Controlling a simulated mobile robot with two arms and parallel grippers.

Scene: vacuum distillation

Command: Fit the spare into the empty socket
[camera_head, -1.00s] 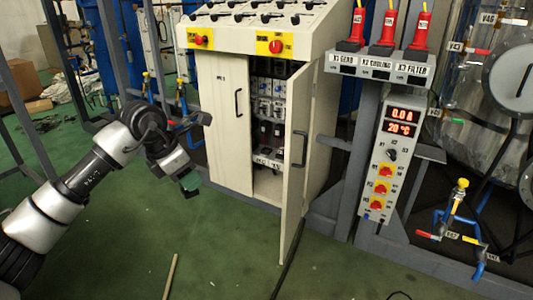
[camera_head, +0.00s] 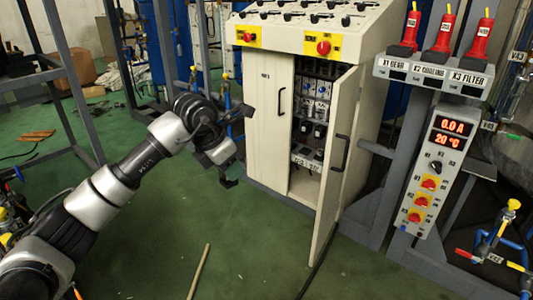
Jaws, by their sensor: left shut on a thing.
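My left gripper (camera_head: 229,182) is in front of the closed left door of the cream cabinet (camera_head: 262,125), left of the opening. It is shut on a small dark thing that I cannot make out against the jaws. The cabinet's right door (camera_head: 338,150) stands open towards me. Inside are rows of white and dark modules (camera_head: 316,88) and a lower labelled row (camera_head: 306,162). The empty socket cannot be told apart at this size. My right gripper is not in view.
Red plugs (camera_head: 443,38) stand on a labelled shelf right of the cabinet. Below is a control panel (camera_head: 430,185) reading 0.0 A and 20 °C. A wooden stick (camera_head: 199,270) lies on the green floor (camera_head: 262,250). Blue pipes with yellow-handled valves (camera_head: 500,235) stand at the lower right.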

